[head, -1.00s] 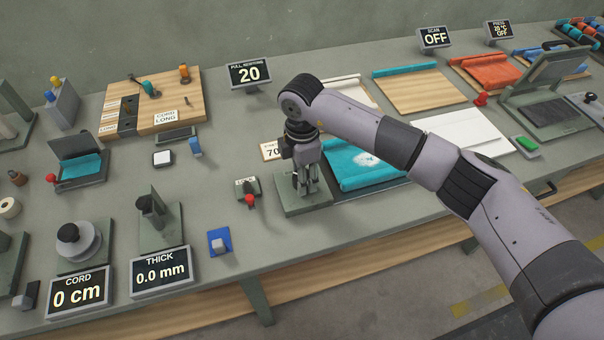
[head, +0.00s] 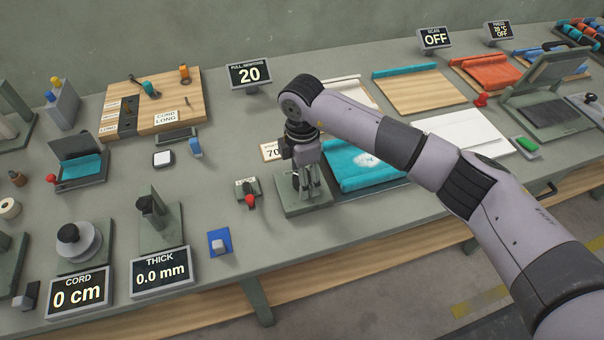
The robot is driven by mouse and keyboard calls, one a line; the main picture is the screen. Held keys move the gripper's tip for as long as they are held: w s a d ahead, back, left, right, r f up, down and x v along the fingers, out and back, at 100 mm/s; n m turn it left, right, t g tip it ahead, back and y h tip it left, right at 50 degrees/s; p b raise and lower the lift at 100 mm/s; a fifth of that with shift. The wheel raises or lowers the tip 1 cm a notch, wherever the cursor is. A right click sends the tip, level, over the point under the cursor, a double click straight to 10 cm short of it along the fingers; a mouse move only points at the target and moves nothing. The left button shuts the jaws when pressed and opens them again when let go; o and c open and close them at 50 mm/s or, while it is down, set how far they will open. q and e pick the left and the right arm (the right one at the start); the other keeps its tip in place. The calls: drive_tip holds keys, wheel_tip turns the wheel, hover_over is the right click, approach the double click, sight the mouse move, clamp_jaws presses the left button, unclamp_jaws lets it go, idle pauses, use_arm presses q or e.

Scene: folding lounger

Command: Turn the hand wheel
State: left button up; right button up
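My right gripper (head: 308,192) points down over a small grey-green stand (head: 292,208) near the front middle of the bench. Its fingers reach down to the stand and, with the wrist, hide most of what is on it. No hand wheel shows clearly there, and I cannot tell whether the fingers are apart or closed on something. A pale round wheel with a black knob (head: 84,245) sits on another base at the front left, behind the "CORD 0 cm" display (head: 79,293). My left gripper is not in view.
A turquoise cloth (head: 362,171) lies just right of the stand. A small block with a red knob (head: 249,193) is close on its left. A "THICK 0.0 mm" display (head: 161,273) and a blue pad (head: 220,243) are further left. A "20" display (head: 250,74) stands behind.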

drive_tip(key=shift+r, duration=0.15)
wheel_tip(320, 180, up, 12)
idle(0.3)
idle(0.4)
